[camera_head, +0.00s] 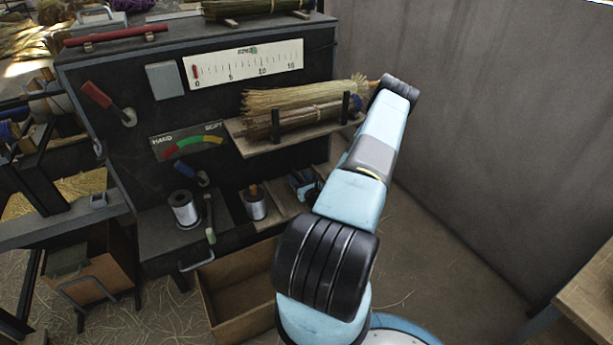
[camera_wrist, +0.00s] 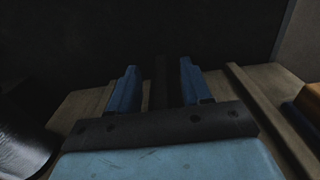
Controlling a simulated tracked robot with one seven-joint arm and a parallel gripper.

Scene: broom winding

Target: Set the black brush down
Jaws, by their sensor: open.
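My gripper (camera_wrist: 158,88) is open in the wrist view, with its two blue fingers apart above a wooden surface (camera_wrist: 75,112). A dark strip shows between the fingers; I cannot tell whether it is the black brush or a gap in the wood, nor whether a finger touches it. In the head view a small blue and black part (camera_head: 304,185), which looks like my gripper, is low at the bench behind my arm. I cannot make out the black brush clearly in the head view; my arm hides part of that area.
A shelf (camera_head: 240,137) with a straw bundle (camera_head: 305,97) lies above the gripper. An open wooden box (camera_head: 207,300) is below. A grey wall (camera_head: 470,130) closes the right side.

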